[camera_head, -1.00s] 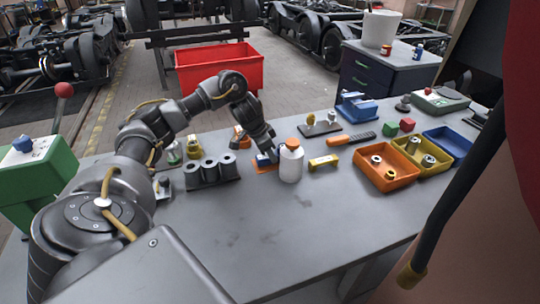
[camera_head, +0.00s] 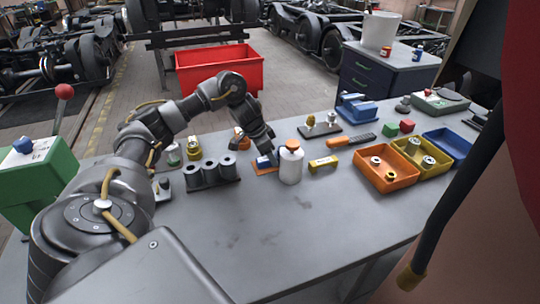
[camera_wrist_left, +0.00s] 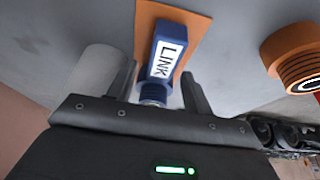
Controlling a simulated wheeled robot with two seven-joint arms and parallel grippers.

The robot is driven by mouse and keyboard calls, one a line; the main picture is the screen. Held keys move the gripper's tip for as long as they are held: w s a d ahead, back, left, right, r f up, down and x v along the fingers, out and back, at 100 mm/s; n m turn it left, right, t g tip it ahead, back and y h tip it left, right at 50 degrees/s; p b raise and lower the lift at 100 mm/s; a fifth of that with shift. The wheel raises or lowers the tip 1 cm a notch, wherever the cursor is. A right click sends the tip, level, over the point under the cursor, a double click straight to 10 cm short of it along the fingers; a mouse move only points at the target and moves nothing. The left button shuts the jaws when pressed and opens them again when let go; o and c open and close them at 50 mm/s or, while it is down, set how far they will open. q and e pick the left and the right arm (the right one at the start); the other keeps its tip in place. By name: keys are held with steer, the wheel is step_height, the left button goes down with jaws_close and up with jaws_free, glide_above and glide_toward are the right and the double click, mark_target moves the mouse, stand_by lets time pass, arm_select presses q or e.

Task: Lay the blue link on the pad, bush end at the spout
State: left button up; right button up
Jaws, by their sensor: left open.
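The blue link (camera_wrist_left: 168,55), with a white "LINK" label, lies on the orange pad (camera_wrist_left: 147,14) in the left wrist view. A metallic end of it, perhaps the bush, points toward my left gripper (camera_wrist_left: 160,85). The gripper is open, with a finger on either side of that end; I cannot tell if they touch it. In the head view the gripper (camera_head: 268,152) is over the pad (camera_head: 262,170), just left of a white bottle with an orange cap (camera_head: 291,164), and partly hides the link (camera_head: 264,161). I cannot identify the spout. My right gripper is not in view.
A black holder with grey cylinders (camera_head: 211,175) stands left of the pad. Farther right are an orange bin (camera_head: 388,183), a yellow bin and a blue bin. The front of the table (camera_head: 270,235) is clear.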

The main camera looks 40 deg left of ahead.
arm_select(q)
steer(key=p+v, duration=0.3)
steer(key=v, duration=0.8)
steer(key=shift+r, duration=0.15)
steer(key=shift+s, duration=0.15)
